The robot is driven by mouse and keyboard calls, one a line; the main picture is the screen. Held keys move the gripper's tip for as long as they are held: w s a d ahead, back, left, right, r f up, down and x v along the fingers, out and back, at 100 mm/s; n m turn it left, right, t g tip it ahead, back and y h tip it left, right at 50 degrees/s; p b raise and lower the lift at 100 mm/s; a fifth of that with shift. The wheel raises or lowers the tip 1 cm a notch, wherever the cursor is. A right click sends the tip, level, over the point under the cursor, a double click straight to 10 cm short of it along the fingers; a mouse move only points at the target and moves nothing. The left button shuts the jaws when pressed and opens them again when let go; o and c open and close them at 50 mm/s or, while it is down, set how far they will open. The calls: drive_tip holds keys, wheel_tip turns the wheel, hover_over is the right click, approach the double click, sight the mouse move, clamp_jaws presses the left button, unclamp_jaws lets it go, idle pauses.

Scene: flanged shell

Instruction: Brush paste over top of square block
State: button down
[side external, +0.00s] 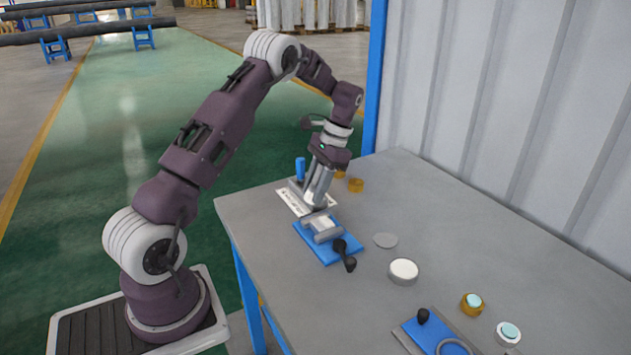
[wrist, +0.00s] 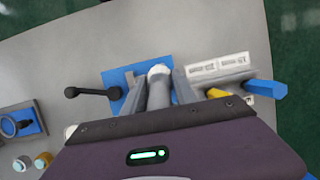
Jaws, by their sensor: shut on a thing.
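My gripper (side external: 316,205) is shut on a grey, round-handled tool, seemingly the brush, with a pale end (wrist: 160,70) that shows between the two fingers in the wrist view. In the side view the gripper is low over a blue plate (side external: 345,250) that carries a grey clamp with a black-knobbed lever (side external: 345,258). A pale-topped piece in the clamp, seemingly the square block (side external: 323,224), sits just below and beside the fingers. Whether the brush touches it I cannot tell. In the wrist view the fingers and tool hide the block. An open round tin of white paste (side external: 403,269) stands to the right.
A blue-handled item (side external: 300,168) and a printed white card (side external: 290,202) are behind the clamp. Brass rings (side external: 356,185) lie beyond. A second blue plate (side external: 428,335) and small jars (side external: 508,333) are at front right.

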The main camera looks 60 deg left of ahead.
drive_tip(key=shift+f, duration=1.95)
drive_tip(key=shift+d+f, duration=0.3)
drive_tip(key=shift+f, duration=0.05)
drive_tip(key=shift+d+r, duration=0.2)
drive_tip(key=shift+d, duration=2.75)
drive_tip(key=a, duration=0.2)
drive_tip(key=a+r, duration=0.1)
drive_tip(key=a, duration=0.1)
drive_tip(key=shift+a, duration=1.2)
drive_tip(key=shift+r, duration=3.3)
drive_tip(key=shift+f, duration=0.2)
